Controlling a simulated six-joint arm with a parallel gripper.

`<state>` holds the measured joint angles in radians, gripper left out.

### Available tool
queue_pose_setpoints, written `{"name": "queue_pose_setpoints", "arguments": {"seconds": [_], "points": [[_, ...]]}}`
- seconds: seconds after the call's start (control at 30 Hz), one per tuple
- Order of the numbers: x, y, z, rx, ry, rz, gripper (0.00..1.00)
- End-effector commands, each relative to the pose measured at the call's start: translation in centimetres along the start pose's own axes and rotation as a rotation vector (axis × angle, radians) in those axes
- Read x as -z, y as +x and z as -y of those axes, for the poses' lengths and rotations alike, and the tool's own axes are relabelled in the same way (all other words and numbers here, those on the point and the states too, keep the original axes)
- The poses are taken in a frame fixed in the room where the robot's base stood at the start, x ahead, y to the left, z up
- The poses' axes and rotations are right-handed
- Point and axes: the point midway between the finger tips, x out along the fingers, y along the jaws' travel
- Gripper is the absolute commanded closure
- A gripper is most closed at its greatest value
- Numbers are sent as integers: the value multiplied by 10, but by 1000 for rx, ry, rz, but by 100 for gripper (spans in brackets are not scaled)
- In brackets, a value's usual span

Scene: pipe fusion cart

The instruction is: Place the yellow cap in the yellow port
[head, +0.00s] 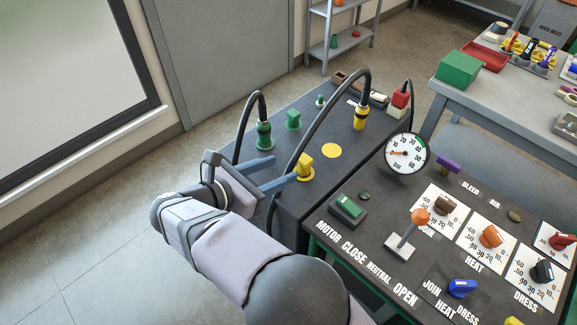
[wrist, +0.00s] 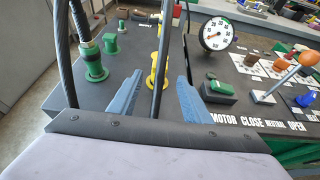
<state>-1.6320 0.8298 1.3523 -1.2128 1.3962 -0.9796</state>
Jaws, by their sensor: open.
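The yellow cap (head: 304,164) stands upright on a round yellow flange (head: 305,176), which looks like the yellow port, near the front edge of the dark cart top. I cannot tell how deep it sits. My gripper (head: 284,167) is open and empty, its two blue fingers pointing at the cap, with the tips just short of it in the head view. In the wrist view the cap (wrist: 153,62) shows beyond and between the fingers (wrist: 160,76), partly hidden by a black hose. A bare flat yellow disc (head: 331,150) lies on the cart behind the cap.
A black hose (head: 313,133) arches close by the cap to a yellow connector (head: 361,116). A green connector (head: 264,136) with its own hose and a green cap (head: 293,120) stand at the left. A gauge (head: 406,153) and the control panel with a lever (head: 409,232) are at the right.

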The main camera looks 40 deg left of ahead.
Motion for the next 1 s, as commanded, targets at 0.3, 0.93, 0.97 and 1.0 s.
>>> {"name": "queue_pose_setpoints", "arguments": {"seconds": [0.3, 0.93, 0.97, 1.0], "points": [[0, -30, 0, 0, 0, -1, 56], [-10, -21, 7, 21, 24, -20, 56], [-14, -16, 11, 32, 35, -29, 56], [-20, -9, 18, 50, 55, -45, 56]]}}
